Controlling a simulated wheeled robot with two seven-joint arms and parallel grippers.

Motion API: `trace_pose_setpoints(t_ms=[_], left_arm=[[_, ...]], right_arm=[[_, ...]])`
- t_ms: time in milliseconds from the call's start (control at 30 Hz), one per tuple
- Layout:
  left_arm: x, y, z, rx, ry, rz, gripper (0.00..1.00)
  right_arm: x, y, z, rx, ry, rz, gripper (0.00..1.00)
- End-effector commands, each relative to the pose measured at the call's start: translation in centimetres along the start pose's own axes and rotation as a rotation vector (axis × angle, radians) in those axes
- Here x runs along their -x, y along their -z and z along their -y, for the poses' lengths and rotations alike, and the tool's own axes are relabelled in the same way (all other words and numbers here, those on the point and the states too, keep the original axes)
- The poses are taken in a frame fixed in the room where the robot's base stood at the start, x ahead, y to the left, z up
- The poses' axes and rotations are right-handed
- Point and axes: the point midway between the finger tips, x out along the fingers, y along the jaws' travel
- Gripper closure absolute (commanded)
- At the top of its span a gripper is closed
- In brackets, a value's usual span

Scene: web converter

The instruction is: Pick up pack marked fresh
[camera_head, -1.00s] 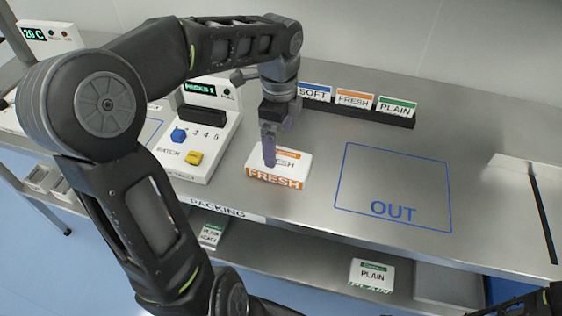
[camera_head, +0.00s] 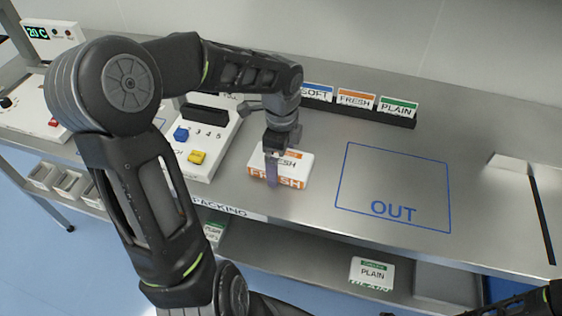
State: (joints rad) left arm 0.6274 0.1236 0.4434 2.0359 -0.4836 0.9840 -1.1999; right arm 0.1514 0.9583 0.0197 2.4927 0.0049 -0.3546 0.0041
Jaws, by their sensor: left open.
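The pack marked FRESH (camera_head: 295,172) is a white box with an orange band on its front, lying on the steel bench (camera_head: 318,215). My left gripper (camera_head: 271,180) is right at the pack and points down. One purple-grey finger shows in front of the pack's front face and covers part of its lettering. The other finger is hidden behind the pack or the wrist. The jaws are open, and I cannot tell whether they touch the pack. The gripper end of my right arm is not in view.
A blue OUT outline (camera_head: 393,188) on the bench is empty. Behind it stands a rack with SOFT, FRESH (camera_head: 355,98) and PLAIN (camera_head: 397,107) cards. A control box (camera_head: 205,140) with blue and yellow knobs is left of the pack. A PLAIN pack (camera_head: 372,272) sits on the lower shelf.

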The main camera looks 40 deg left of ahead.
Motion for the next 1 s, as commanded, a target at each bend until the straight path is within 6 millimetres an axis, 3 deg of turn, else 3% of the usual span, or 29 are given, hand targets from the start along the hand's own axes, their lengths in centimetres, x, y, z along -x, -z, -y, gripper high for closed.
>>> trace_pose_setpoints(t_ms=[600,1000], left_arm=[[-0.14,-0.01,0.04,0.0,0.002,0.0,0.0],[-0.14,-0.01,0.04,0.0,0.002,0.0,0.33]], right_arm=[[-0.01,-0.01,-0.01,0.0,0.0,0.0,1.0],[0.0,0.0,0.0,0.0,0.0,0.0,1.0]])
